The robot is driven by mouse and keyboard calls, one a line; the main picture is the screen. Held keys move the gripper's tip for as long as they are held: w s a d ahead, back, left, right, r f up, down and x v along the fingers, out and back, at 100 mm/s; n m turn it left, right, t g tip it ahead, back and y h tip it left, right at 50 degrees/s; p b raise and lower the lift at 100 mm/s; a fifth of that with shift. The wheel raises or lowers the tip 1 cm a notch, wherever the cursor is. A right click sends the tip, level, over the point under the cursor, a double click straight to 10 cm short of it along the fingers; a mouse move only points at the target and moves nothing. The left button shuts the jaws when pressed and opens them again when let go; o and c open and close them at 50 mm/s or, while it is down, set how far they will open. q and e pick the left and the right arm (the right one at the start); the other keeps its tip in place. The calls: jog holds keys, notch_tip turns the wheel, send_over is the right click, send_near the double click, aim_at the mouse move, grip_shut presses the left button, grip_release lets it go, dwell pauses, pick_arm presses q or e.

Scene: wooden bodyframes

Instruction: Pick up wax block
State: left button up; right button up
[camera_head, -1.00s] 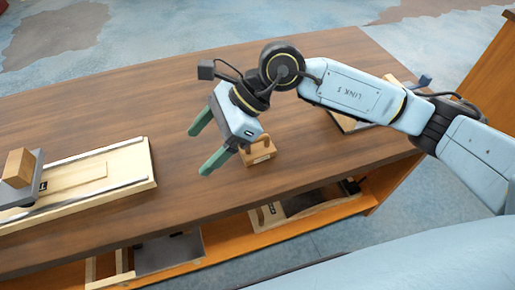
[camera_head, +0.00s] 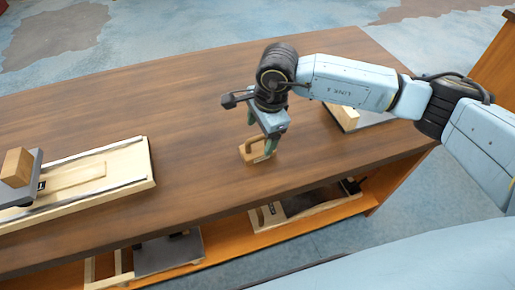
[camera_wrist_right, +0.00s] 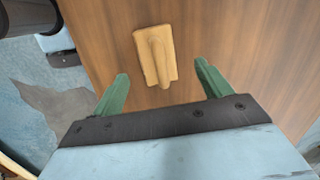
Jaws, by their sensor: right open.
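The wax block (camera_head: 249,152) is a small tan block with a raised handle-like bar, lying on the brown wooden table (camera_head: 200,100). In the right wrist view the wax block (camera_wrist_right: 156,56) lies ahead of the fingertips, between their lines and nearer the left finger. My right gripper (camera_head: 264,146) points down over the block, and its green fingers partly cover it in the head view. In the right wrist view my right gripper (camera_wrist_right: 161,68) is open, with nothing between its fingers. My left gripper is not in view.
A pale wooden frame with metal rails (camera_head: 130,164) lies at the left, with a grey plate and wooden block (camera_head: 18,165) on it. Another board with a wooden piece (camera_head: 347,116) lies behind my right arm. Frames (camera_head: 310,200) sit on the lower shelf.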

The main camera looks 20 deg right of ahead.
aim_at(259, 139)
jog(key=f, duration=0.5)
jog(key=shift+w+a, duration=0.1)
jog(key=shift+a, duration=0.25)
jog(key=c, duration=1.1)
